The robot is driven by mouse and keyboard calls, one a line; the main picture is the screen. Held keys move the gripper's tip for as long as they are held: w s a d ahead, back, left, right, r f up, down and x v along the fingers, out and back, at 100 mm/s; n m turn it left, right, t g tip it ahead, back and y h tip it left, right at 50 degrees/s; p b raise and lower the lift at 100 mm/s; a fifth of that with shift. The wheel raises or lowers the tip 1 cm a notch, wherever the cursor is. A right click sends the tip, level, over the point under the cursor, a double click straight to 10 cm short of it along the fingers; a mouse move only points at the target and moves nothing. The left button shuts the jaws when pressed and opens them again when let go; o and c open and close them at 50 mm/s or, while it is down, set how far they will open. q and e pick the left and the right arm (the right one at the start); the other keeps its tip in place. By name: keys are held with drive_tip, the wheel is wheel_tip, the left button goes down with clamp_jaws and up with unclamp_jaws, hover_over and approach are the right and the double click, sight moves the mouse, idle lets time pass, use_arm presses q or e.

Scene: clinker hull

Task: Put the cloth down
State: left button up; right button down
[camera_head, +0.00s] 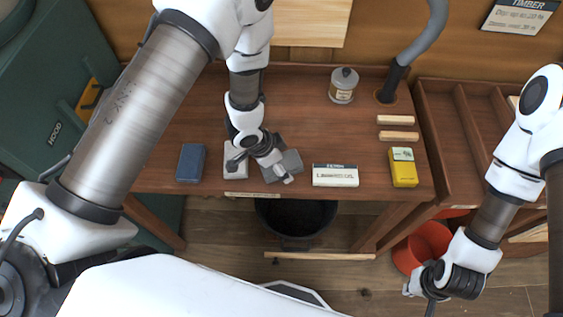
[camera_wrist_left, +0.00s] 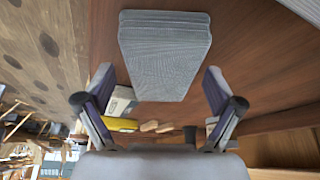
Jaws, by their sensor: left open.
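The cloth (camera_head: 289,163) is a grey folded pad at the front of the brown bench. In the left wrist view the cloth (camera_wrist_left: 165,50) shows layered edges and lies in front of and between my spread fingers. My left gripper (camera_head: 272,165) is at the cloth's left side in the head view, pointing down, and covers part of it. It is open, and both fingers (camera_wrist_left: 160,88) stand apart from the cloth's sides in the wrist view. My right gripper (camera_head: 430,285) is low at the right, beyond the bench front; its fingers are not clear.
A pale grey block (camera_head: 235,160) and a blue block (camera_head: 190,163) sit left of the cloth. A white box (camera_head: 335,175) and a yellow box (camera_head: 403,168) stand to its right. A tin (camera_head: 343,85) is behind. A black bucket (camera_head: 295,222) is below the bench edge.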

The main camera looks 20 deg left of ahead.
use_arm(q)
drive_tip(key=v, duration=1.1)
drive_tip(key=shift+r, duration=0.15)
drive_tip(key=shift+s, duration=0.1)
drive_tip(key=shift+s+a, duration=0.1)
